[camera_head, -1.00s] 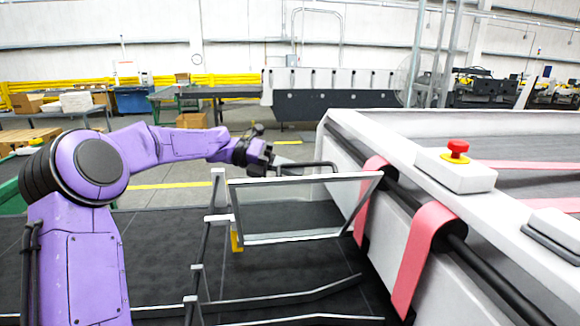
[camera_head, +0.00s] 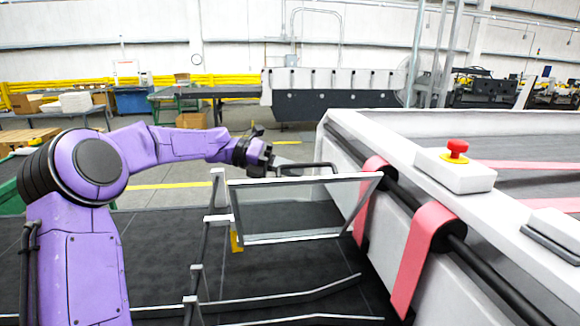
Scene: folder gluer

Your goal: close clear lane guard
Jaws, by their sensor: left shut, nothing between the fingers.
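The clear lane guard (camera_head: 305,239) is a see-through panel in a grey metal frame, standing tilted up beside the machine. A dark bar handle (camera_head: 310,165) rises from its top edge. My left gripper (camera_head: 272,163) is at the left end of this handle, close to the panel's upper left corner. It is shut with nothing held; whether it touches the handle cannot be told. My right gripper is not in view.
The white machine body (camera_head: 350,150) with pink belts (camera_head: 425,250) fills the right side. A red button on a white box (camera_head: 457,150) sits on its rim. Metal rails (camera_head: 290,297) lie low over the dark surface below the guard.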

